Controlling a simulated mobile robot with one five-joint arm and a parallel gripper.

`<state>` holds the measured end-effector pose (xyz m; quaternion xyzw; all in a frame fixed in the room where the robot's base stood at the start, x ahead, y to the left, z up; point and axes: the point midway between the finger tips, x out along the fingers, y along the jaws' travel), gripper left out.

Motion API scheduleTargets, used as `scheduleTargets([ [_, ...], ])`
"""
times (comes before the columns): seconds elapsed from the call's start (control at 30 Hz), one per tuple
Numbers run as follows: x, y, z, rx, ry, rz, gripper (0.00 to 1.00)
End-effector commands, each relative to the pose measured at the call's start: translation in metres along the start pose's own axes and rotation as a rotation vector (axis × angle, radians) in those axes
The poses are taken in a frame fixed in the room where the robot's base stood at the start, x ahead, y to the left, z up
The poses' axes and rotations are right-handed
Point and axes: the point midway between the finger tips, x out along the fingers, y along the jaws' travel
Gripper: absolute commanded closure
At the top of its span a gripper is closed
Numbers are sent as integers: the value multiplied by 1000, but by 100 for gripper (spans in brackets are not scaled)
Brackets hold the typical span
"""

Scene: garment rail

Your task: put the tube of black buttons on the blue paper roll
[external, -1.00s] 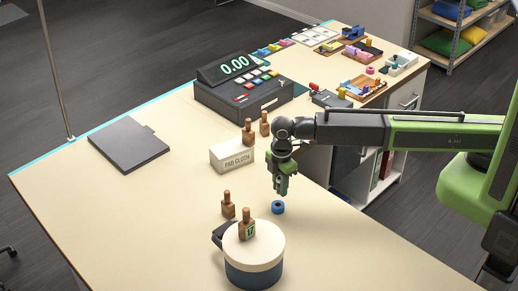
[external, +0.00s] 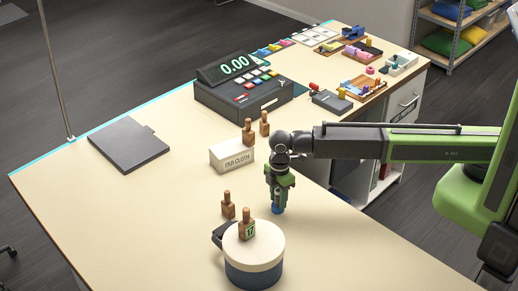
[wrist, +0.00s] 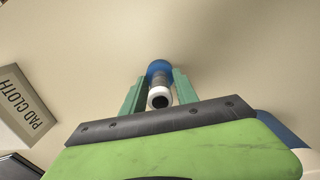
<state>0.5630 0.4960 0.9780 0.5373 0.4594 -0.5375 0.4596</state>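The tube of black buttons (wrist: 159,82) is upright, with a pale ring and dark opening at its near end and dark contents along it. In the wrist view its far end meets the blue paper roll (wrist: 159,67). In the external view the roll (external: 277,211) shows just under my fingertips, with the tube (external: 278,196) partly hidden above it. My gripper (wrist: 160,84) has one green finger on each side of the tube, with small gaps, and looks open around it. It also shows low over the counter in the external view (external: 278,201).
The white pad cloth box (external: 232,157) stands left of my gripper with brown bottles behind it. A round cream-topped tin (external: 266,245) with a bottle on it stands in front. A register (external: 245,95) stands farther back. The counter right of the roll is clear.

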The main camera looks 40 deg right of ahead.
Motion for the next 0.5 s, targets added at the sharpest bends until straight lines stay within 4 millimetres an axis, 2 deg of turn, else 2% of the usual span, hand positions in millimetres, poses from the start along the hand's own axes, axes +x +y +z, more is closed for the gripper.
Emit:
scheduleTargets([
  [0.07,0,0,0,0,0,0,53],
  [0.37,-1,0,0,0,0,0,53],
  [0.5,-10,0,0,0,0,0,53],
])
